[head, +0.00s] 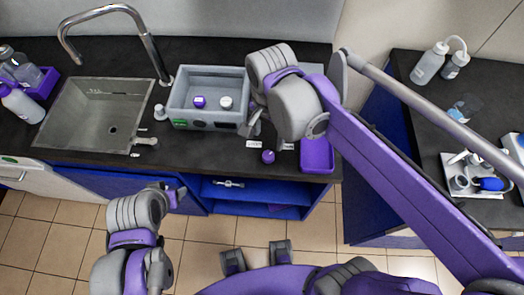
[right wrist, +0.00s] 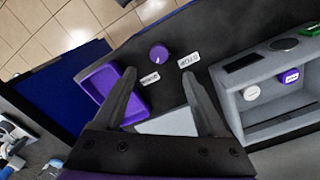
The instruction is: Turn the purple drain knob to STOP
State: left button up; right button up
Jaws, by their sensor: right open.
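The purple drain knob (head: 268,156) stands on the dark counter near its front edge, and it also shows in the right wrist view (right wrist: 159,53). Two small white labels, one left (right wrist: 150,78) and one right (right wrist: 188,58), lie beside it; their words are too small to read surely. The knob's pointing direction is not clear. My right gripper (right wrist: 158,76) is open and empty above the counter. In the right wrist view the knob appears beyond the gap between its fingertips, apart from both. My left gripper (head: 178,192) hangs in front of the counter; its jaws are unclear.
A purple tray (head: 317,168) sits close right of the knob. A grey basin (head: 180,105) with a purple and a white piece inside stands behind left. A sink (head: 68,115) with a tall tap is further left. Another counter with bottles (head: 428,65) is at right.

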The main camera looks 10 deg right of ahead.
aim_at(268, 155)
notch_tip(268, 155, down, 10)
jog(key=shift+d+r+b, duration=0.1)
jog(key=shift+b, duration=0.4)
grip_shut()
